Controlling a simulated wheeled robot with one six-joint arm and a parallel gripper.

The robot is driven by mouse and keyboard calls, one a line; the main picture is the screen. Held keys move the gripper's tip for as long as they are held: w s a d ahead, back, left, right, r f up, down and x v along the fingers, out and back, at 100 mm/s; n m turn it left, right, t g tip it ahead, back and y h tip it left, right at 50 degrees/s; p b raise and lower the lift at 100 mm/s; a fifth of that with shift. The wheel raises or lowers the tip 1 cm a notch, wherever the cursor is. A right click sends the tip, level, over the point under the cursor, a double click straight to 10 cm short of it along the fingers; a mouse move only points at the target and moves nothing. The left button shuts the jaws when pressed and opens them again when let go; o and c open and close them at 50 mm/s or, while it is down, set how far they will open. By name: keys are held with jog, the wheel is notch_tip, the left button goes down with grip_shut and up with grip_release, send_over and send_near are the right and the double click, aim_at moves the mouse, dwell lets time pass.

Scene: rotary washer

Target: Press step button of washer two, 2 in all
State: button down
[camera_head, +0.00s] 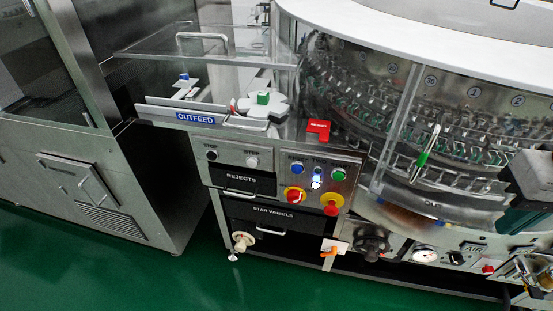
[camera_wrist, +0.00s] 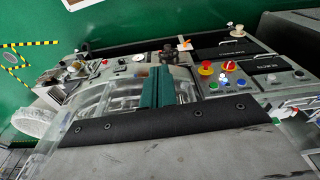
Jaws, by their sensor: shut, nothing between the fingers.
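The washer's control panel (camera_head: 316,180) is on its front, left of the curved clear guard. It carries blue, white and green buttons, a red-and-yellow switch (camera_head: 295,195) and a red mushroom button on yellow (camera_head: 331,208). The panel also shows in the wrist view (camera_wrist: 226,77). My gripper (camera_wrist: 157,88), with dark green fingers, is shut and empty, apart from the panel. In the head view it is at the right edge.
An OUTFEED tray (camera_head: 195,118) and a red sign (camera_head: 318,127) sit above the panel. REJECTS (camera_head: 240,180) and STAR WHEELS (camera_head: 275,212) drawers are below and left. The clear guard (camera_head: 400,130) bulges at right. A steel cabinet (camera_head: 80,190) stands left; the green floor is open in front.

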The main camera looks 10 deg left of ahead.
jog(key=w+a+f+n+t+y, duration=0.25)
jog(key=w+a+f+n, duration=0.2)
jog(key=w+a, duration=0.75)
jog(key=w+a+f+n+t+y, duration=0.1)
jog(key=w+a+f+n+t, duration=0.4)
jog(key=w+a, duration=0.7)
jog(key=w+a+f+n+t+y, duration=0.25)
jog(key=a+f+n+y, duration=0.3)
jog(key=a+f, duration=1.05)
jog(key=s+a+f+n+t+y, duration=0.1)
jog(key=s+a+f+n+y, duration=0.1)
jog(key=s, duration=0.4)
jog(key=shift+s+a+f+n+t, duration=0.15)
jog(key=shift+a+f+n+t, duration=0.25)
jog(key=shift+a+f, duration=0.65)
jog(key=shift+a+r, duration=0.15)
jog(key=shift+r, duration=0.1)
